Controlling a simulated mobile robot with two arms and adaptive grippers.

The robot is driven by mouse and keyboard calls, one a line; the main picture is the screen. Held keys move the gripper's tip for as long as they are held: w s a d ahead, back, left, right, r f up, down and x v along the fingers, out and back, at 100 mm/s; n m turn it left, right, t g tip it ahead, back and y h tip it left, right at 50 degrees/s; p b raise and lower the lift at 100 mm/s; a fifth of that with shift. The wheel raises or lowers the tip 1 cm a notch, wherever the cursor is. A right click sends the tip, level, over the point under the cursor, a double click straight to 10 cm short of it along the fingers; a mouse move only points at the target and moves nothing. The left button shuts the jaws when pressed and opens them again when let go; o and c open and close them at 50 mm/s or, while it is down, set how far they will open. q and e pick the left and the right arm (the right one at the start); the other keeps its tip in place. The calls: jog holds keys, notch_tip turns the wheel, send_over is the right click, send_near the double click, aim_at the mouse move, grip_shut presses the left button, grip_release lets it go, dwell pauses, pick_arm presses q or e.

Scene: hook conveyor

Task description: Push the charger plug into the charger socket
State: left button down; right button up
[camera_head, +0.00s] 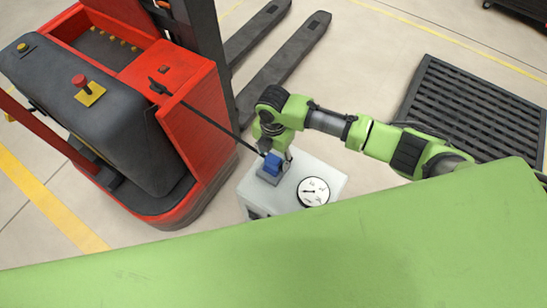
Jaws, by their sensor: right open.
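The charger plug (273,161) is a small blue block at the end of a black cable. It stands at the grey charger socket (268,178) on top of the white charger box (326,172). I cannot tell how deep it sits in the socket. My right gripper (278,153) is open and hangs right above and behind the plug, with its fingers close to it. Whether the fingers touch the plug is too small to tell. My left gripper is not in view.
The black cable (213,123) runs from a red and black forklift (183,75) on the left. A round gauge (313,191) is on the charger box. A dark slatted pallet (470,108) lies at the right. The floor between forks and pallet is clear.

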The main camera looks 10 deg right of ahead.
notch_tip(320, 180, up, 10)
jog(key=shift+r, duration=0.15)
dwell(0.7)
